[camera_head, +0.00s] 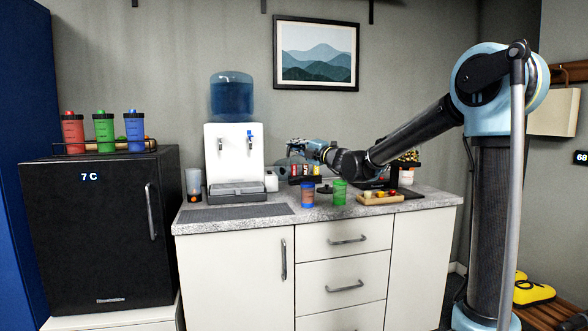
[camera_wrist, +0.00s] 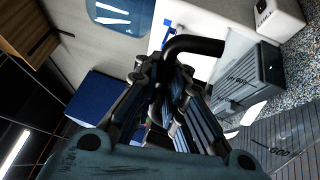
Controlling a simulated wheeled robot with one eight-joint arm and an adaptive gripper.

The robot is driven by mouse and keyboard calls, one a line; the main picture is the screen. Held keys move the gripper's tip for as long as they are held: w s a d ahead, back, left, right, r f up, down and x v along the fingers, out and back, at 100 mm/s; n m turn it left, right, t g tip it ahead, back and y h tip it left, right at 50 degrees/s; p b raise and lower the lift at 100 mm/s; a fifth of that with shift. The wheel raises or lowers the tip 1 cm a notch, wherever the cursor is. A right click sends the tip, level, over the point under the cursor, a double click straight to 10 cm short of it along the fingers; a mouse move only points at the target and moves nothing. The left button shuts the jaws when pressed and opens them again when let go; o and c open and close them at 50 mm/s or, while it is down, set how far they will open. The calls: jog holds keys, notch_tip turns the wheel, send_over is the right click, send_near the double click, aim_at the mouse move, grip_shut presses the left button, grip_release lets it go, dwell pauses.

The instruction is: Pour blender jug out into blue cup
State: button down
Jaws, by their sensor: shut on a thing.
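The blue cup (camera_head: 307,195) stands upright on the counter, with an orange-brown band showing on it. A green cup (camera_head: 339,192) stands just to its right. My gripper (camera_head: 296,150) is above and behind the blue cup, left of the green one. In the wrist view my gripper (camera_wrist: 168,95) is shut on a black curved handle (camera_wrist: 195,45). The body belonging to this handle cannot be made out clearly, so I cannot tell whether it is the blender jug. A clear container on a dark base with an orange spot (camera_head: 193,182) stands left of the water dispenser.
The water dispenser (camera_head: 234,155) stands left of my gripper. A dark lid-like piece (camera_head: 325,189) lies between the cups. A cutting board with food (camera_head: 378,199) is to the right. A grey mat (camera_head: 236,212) lies clear at the counter's front left.

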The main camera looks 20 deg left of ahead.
aim_at(289, 162)
dwell(0.3)
